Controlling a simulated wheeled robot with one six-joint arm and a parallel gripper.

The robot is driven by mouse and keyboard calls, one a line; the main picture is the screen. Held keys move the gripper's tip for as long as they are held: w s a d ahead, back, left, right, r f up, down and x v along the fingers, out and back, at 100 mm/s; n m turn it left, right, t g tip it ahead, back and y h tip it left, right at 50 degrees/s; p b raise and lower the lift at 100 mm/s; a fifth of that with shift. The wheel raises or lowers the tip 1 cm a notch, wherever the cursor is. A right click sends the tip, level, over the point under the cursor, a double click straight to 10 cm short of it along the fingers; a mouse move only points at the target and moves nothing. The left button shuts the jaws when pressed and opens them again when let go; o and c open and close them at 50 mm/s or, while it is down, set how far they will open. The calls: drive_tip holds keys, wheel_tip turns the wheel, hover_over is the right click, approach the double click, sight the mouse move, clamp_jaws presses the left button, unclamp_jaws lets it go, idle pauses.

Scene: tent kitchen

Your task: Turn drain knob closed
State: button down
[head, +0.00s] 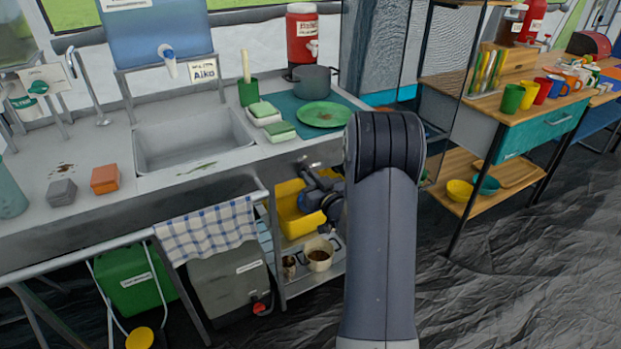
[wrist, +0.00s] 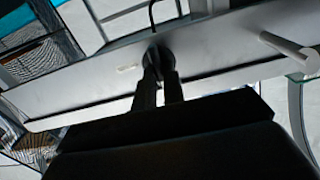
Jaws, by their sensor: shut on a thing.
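In the wrist view, a dark round knob (wrist: 158,62) sits on the grey front panel of the sink unit. My gripper (wrist: 159,75) has its two dark fingers closed on this knob. In the head view, my gripper (head: 305,166) reaches the front edge of the counter, right of the sink basin (head: 193,138). The knob is not clear there, being small and covered by my gripper. I cannot tell which way the knob is turned.
A checked towel (head: 205,231) hangs on a rail left of my gripper. A yellow bin (head: 298,212) and a pot (head: 319,255) stand on shelves below. A green plate (head: 323,114) and sponges lie on the counter above. A pale rod (wrist: 288,48) sticks out right of the knob.

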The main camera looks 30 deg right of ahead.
drive_tip(key=shift+m, duration=0.3)
drive_tip(key=m, duration=0.5)
drive_tip(key=m+p, duration=0.1)
drive_tip(key=m, duration=0.5)
drive_tip(key=m+p, duration=0.1)
drive_tip(key=m, duration=0.5)
drive_tip(key=shift+d+f, duration=0.25)
drive_tip(key=shift+d, duration=0.05)
drive_tip(key=c, duration=1.5)
unclamp_jaws()
drive_tip(key=shift+s, duration=0.1)
